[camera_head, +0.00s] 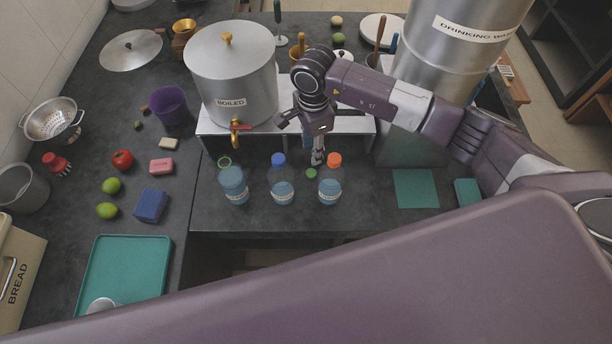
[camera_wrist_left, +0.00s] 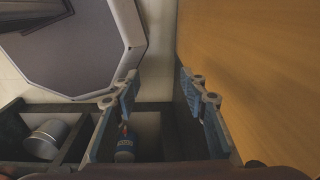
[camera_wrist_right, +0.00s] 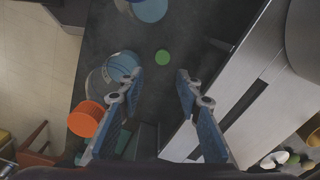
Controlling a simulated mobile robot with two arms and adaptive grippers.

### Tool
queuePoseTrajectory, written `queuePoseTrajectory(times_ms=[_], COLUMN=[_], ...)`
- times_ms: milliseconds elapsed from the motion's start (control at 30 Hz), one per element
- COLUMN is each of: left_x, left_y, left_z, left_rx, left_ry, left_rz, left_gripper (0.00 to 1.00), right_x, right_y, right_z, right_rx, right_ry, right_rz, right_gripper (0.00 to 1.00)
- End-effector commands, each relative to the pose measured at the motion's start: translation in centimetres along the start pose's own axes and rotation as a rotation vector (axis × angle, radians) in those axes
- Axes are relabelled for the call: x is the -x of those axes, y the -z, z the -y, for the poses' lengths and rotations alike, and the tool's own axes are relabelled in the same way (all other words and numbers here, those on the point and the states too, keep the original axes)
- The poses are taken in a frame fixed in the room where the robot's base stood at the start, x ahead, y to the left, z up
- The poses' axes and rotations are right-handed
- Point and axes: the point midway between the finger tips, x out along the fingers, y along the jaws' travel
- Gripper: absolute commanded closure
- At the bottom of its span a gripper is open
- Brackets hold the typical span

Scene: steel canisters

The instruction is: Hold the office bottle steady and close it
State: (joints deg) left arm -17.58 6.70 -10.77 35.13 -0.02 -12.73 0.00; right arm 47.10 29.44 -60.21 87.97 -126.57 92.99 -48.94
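Three clear bottles with blue contents stand in a row on the dark counter. The left bottle (camera_head: 233,187) has an uncapped mouth with a green rim; the middle bottle (camera_head: 282,191) has a blue cap, the right bottle (camera_head: 329,190) an orange cap. Their labels are too small to read. A loose green cap (camera_head: 311,173) lies between the middle and right bottles; it also shows in the right wrist view (camera_wrist_right: 162,57). My right gripper (camera_head: 318,157) is open and empty above the counter, behind the green cap. My left gripper (camera_wrist_left: 160,88) is open and empty, outside the head view.
A steel pot (camera_head: 232,85) marked BOILED stands on a raised shelf behind the bottles, its tap (camera_head: 235,127) near the left bottle. A large drinking water canister (camera_head: 445,50) stands right. A teal mat (camera_head: 415,188) lies right of the bottles. The left wrist view shows a brown panel (camera_wrist_left: 255,75).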

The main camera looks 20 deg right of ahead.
Motion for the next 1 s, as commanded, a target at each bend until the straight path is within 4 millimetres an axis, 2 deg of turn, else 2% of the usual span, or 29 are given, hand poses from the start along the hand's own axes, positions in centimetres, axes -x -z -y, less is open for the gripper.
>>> queuePoseTrajectory(times_ms=[67, 200, 300, 367, 467, 633, 867, 1000], left_x=[-0.3, -1.1, -2.1, -2.7, -3.5, -3.5, -3.6, -4.3], left_y=[0.2, 2.1, 3.2, 3.1, 2.3, 0.8, 1.1, 1.4], left_z=[-1.7, -4.9, -5.8, -5.6, -4.0, -1.9, -2.8, -4.0], left_rx=[0.005, 0.006, 0.006, 0.005, 0.0, 0.0, 0.005, 0.008], left_ry=[-0.019, -0.055, -0.065, -0.062, -0.044, -0.02, -0.029, -0.042], left_rz=[-0.002, -0.029, -0.046, -0.047, -0.036, -0.014, -0.017, -0.022], left_gripper=[0.6, 0.6, 0.6, 0.6, 0.6, 0.6, 0.6, 0.6], right_x=[-0.4, -2.2, -4.1, -5.2, -6.6, -6.9, -7.0, -8.3], right_y=[0.1, 0.0, 0.0, -0.1, 0.0, 0.1, 0.0, -0.1], right_z=[0.0, -0.1, -0.1, -0.1, 0.0, 0.1, 0.0, 0.1], right_rx=[-0.001, -0.002, -0.002, 0.0, -0.002, -0.001, -0.001, -0.001], right_ry=[-0.001, -0.003, -0.003, -0.003, -0.002, 0.0, 0.0, -0.003], right_rz=[-0.001, 0.0, 0.001, 0.001, 0.001, -0.001, 0.0, 0.001], right_gripper=[0.68, 0.68, 0.68, 0.68, 0.68, 0.68, 0.68, 0.68])
